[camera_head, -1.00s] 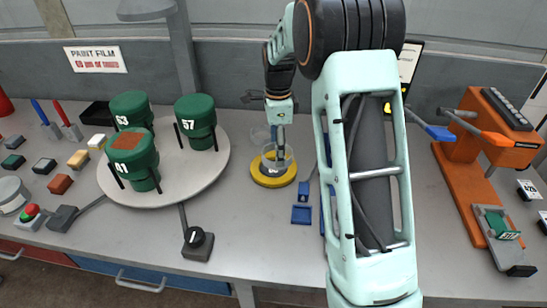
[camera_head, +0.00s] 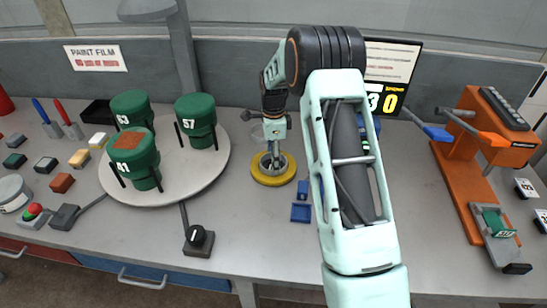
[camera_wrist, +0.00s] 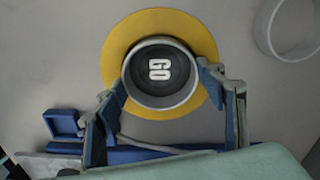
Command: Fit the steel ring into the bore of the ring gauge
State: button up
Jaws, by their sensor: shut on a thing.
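The yellow ring gauge (camera_head: 263,178) lies flat on the bench. In the wrist view its yellow collar (camera_wrist: 119,50) surrounds a dark bore floor marked "GO" (camera_wrist: 159,69). My gripper (camera_head: 270,155) is directly above the gauge. In the wrist view its two fingers (camera_wrist: 170,98) are shut on the grey steel ring (camera_wrist: 160,101), one at each side. The ring's outline lies inside the yellow collar, around the GO mark, slightly toward the near side. I cannot tell whether its lower edge is above the bore or inside it.
A second pale ring (camera_wrist: 268,45) lies at the gauge's upper right in the wrist view. A turntable (camera_head: 214,171) with green drums is to the left. An orange press (camera_head: 458,181) stands far right.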

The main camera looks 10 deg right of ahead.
jog(key=shift+f, duration=0.2)
jog(key=o, duration=1.4)
jog(key=shift+r, duration=0.15)
notch_tip(320, 180, up, 12)
jog(key=shift+r+b, duration=0.1)
jog(key=shift+b, duration=0.3)
